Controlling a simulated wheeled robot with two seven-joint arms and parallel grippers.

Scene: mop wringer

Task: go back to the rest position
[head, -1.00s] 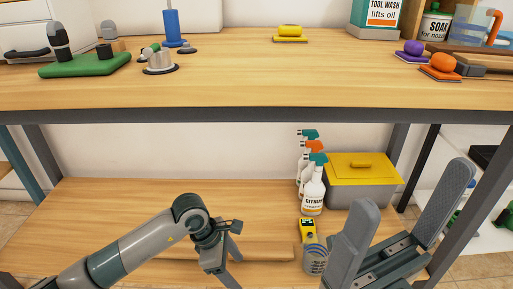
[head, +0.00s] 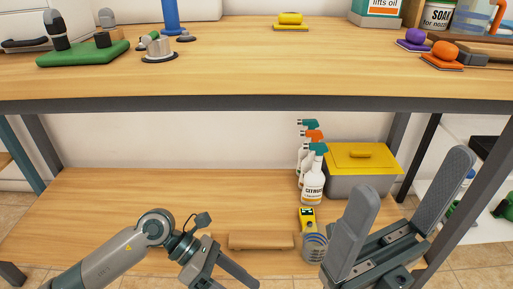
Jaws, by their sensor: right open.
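My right gripper (head: 412,174) is at the lower right, with its two grey fingers wide apart and nothing between them. It shows in front of the lower shelf's right end and the bench leg. My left gripper (head: 222,268) is at the bottom, left of centre, in front of the lower shelf's front edge. One finger points down to the right; the rest is cut off or hidden, so its opening is unclear. I see nothing held in it.
The worktop (head: 230,80) carries a green board (head: 83,53), a metal fitting (head: 159,48), a yellow sponge (head: 291,19) and other tools. On the lower shelf (head: 130,200) stand spray bottles (head: 313,185), a yellow-lidded box (head: 358,180), a ribbed cup (head: 314,248) and a wooden block (head: 262,241).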

